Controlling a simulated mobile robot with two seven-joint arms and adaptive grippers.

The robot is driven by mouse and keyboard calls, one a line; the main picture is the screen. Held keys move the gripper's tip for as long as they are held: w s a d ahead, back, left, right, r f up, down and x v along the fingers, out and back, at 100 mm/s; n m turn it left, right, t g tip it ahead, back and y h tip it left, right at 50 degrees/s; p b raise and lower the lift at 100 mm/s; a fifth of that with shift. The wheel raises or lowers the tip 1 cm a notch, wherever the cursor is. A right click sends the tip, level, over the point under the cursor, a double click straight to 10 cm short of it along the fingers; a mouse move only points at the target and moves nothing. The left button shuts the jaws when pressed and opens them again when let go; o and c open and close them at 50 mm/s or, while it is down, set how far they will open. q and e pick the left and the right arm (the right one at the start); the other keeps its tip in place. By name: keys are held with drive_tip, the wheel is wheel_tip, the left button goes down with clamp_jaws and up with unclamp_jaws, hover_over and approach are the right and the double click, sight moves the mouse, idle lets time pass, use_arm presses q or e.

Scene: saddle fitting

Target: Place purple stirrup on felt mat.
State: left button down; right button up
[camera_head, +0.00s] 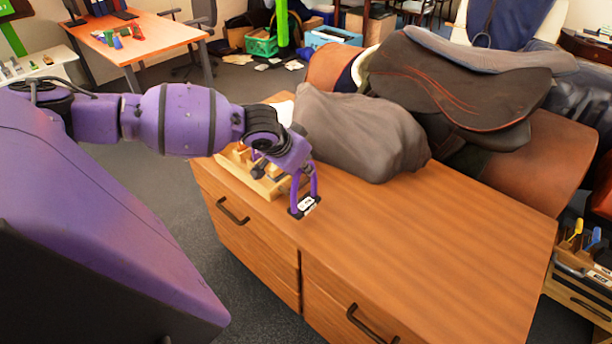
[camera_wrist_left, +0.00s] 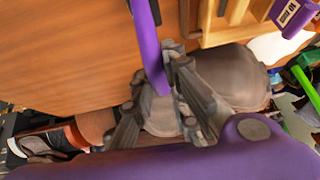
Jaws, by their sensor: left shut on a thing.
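The purple stirrup (camera_head: 313,181) is a purple arch with a black tread and a white label at its bottom. My left gripper (camera_head: 297,168) is shut on its upper part, and the stirrup hangs roughly upright with the tread low, near the front edge of the wooden cabinet top. I cannot tell whether the tread touches the wood. In the left wrist view the purple bar of the stirrup (camera_wrist_left: 148,45) runs between the grey fingers (camera_wrist_left: 165,92). I cannot make out a felt mat with certainty. My right gripper is not in view.
The cabinet top (camera_head: 430,235) is bare at front and right. A wooden rack (camera_head: 262,183) stands behind and left of the stirrup. A grey-brown covered bulk (camera_head: 360,133) lies behind it, and a dark saddle (camera_head: 455,85) sits farther back right.

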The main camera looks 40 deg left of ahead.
use_arm(q)
drive_tip(key=shift+w+f, duration=0.2)
drive_tip(key=shift+f, duration=1.65)
drive_tip(key=c, duration=1.7)
unclamp_jaws()
drive_tip(key=shift+f, duration=0.1)
